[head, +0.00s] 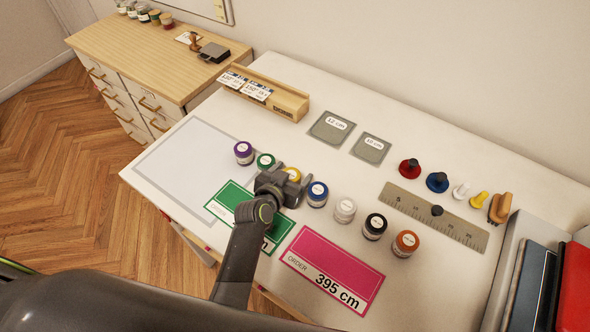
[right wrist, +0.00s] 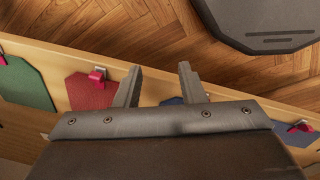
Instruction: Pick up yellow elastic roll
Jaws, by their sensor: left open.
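The yellow elastic roll (head: 294,174) stands on the white table (head: 450,275) in a row of rolls. My right gripper (right wrist: 158,82) shows in the right wrist view. Its two fingers are apart with nothing between them, in front of the table's edge and the wood floor.
Green (head: 265,161) and blue (head: 317,194) rolls stand close on either side of the yellow one. Purple, white, black and orange rolls continue the row. A green order card (head: 230,199) and pink order card (head: 333,271) lie in front. A ruler (head: 435,216) lies to the right.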

